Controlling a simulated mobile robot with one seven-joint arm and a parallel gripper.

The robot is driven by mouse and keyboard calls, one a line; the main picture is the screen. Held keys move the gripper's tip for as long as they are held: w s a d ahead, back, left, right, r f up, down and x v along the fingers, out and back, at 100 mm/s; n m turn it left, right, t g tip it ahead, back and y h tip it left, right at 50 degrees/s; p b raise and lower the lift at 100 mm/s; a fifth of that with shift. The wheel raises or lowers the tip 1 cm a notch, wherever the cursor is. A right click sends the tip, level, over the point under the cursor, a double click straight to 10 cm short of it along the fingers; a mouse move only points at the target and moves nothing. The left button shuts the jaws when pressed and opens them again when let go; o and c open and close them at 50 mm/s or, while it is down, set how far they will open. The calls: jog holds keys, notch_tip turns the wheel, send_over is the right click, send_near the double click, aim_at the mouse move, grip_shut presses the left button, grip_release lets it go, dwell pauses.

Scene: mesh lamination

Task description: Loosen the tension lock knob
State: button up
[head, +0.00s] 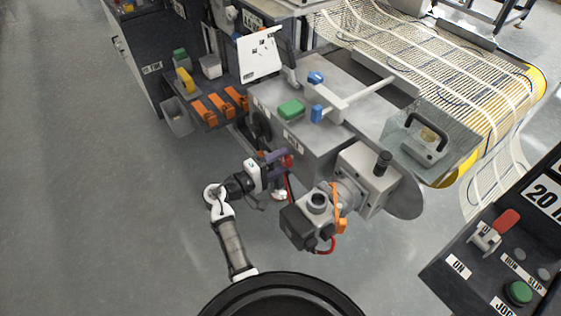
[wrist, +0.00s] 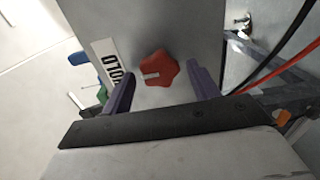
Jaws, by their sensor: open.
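The red star-shaped knob (wrist: 163,68) sits on the grey side face of the machine, with a pale line marked across it. In the head view the knob (head: 288,161) shows as a small red patch beside my gripper (head: 276,156). My gripper's two purple fingers (wrist: 161,86) are open, one on each side of the knob in the wrist view. I see gaps between the fingers and the knob. Whether the fingertips reach past its front face, I cannot tell. A white label reading partly "HOLD" (wrist: 114,65) is left of the knob.
A motor with an orange part (head: 310,222) and red cable stands close right of my gripper. Black and red cables (wrist: 285,55) run at right in the wrist view. Orange clamps (head: 220,105) sit on a shelf at the left. Floor at left is clear.

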jog(key=b+v, duration=0.3)
jog(key=v, duration=1)
jog(key=shift+s+a, duration=0.1)
jog(key=shift+a, duration=0.05)
